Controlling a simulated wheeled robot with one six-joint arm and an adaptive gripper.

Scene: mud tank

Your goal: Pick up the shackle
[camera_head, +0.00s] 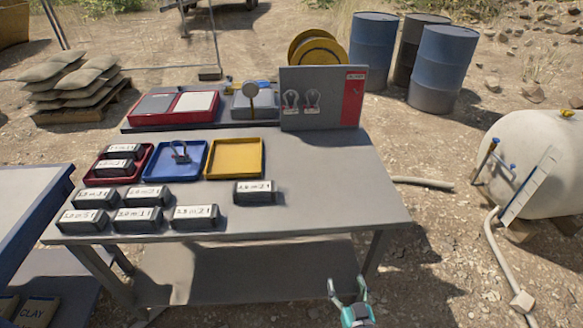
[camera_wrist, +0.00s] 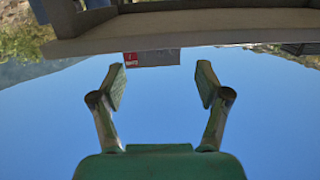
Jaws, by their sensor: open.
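A grey shackle (camera_head: 180,152) lies in the blue tray (camera_head: 157,174) on the workbench in the head view. My gripper (camera_head: 348,288) is open and empty at the bottom of the head view, in front of the bench and well away from the tray. In the wrist view my gripper (camera_wrist: 162,85) shows two spread fingers with nothing between them. The shackle does not show in the wrist view. Two more shackle-like shapes (camera_head: 290,100) show on the upright grey panel (camera_head: 336,115) at the back of the bench.
The bench top (camera_head: 330,200) is clear at its right. Several labelled dark blocks (camera_head: 255,192) stand at its front and left. A yellow tray (camera_head: 235,160) adjoins the blue one, and a red tray (camera_head: 93,172) holds blocks. The bench's edge (camera_wrist: 180,42) crosses the wrist view's top.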

